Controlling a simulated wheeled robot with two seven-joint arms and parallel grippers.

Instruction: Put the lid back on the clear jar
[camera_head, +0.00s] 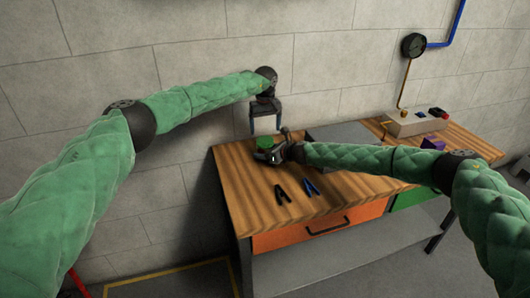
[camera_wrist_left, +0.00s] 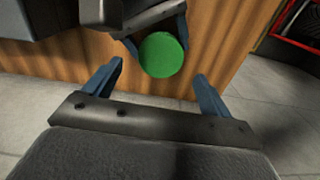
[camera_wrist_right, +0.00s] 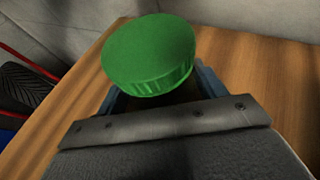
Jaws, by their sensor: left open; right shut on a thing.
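The green lid (camera_head: 264,142) is a round ribbed cap at the far left end of the workbench. It shows large in the right wrist view (camera_wrist_right: 148,55) and as a full disc in the left wrist view (camera_wrist_left: 163,54). My right gripper (camera_head: 264,156) is low over the bench, shut just below the lid, apparently around the clear jar. The jar's body is hidden under the lid and between the fingers. The lid looks level; I cannot tell if it is fully seated. My left gripper (camera_head: 265,127) is open and empty above the lid, fingers pointing down.
Black-handled pliers (camera_head: 282,197) and blue-handled pliers (camera_head: 311,188) lie on the wooden workbench (camera_head: 245,190) near its front. A grey plate (camera_head: 345,133) lies behind my right forearm. A beige box (camera_head: 408,125) and a purple object (camera_head: 433,143) are to the right. A wall stands behind.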

